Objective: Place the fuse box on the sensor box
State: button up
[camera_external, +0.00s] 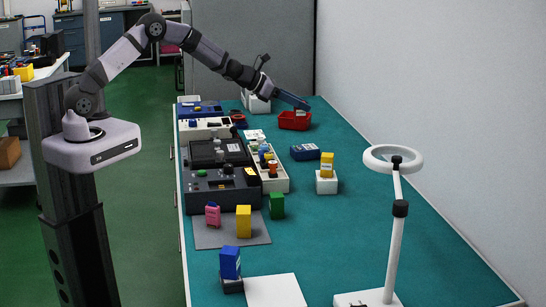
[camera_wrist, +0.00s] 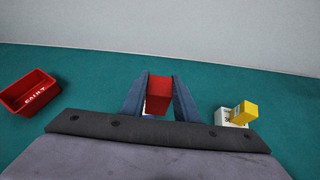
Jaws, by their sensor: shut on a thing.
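My gripper (camera_wrist: 158,97) is shut on a red box (camera_wrist: 158,92), which sits between its two blue fingers in the wrist view. No label on it is readable, so I cannot confirm that it is the fuse box. In the external view my gripper (camera_external: 304,105) is at the far end of the bench, close to a red bin (camera_external: 293,124); the held box is not clear there. A yellow box (camera_external: 327,160) rests on a white box (camera_external: 326,186). A blue box (camera_external: 230,261) rests on a small dark-and-white base (camera_external: 232,286). I cannot tell which is the sensor box.
The red bin (camera_wrist: 27,92) is left of my gripper in the wrist view. A dark blue box (camera_external: 305,152) lies on the green bench. Instruments line the left edge; yellow (camera_external: 244,221), green (camera_external: 277,206) and pink (camera_external: 212,214) items stand nearer. A ring lamp (camera_external: 398,208) rises at front right.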

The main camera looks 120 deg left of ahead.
jog(key=shift+s+a, duration=0.85)
jog(key=shift+s, duration=0.2)
jog(key=p, duration=0.1)
send_over(296, 148)
jog(key=shift+n+g, duration=0.3)
jog(key=shift+a+f, duration=0.1)
jog(key=shift+f, duration=4.9)
jog(key=shift+f, duration=0.2)
jog(key=o, duration=1.1)
jog(key=shift+c, duration=0.2)
jog(key=shift+r, duration=0.15)
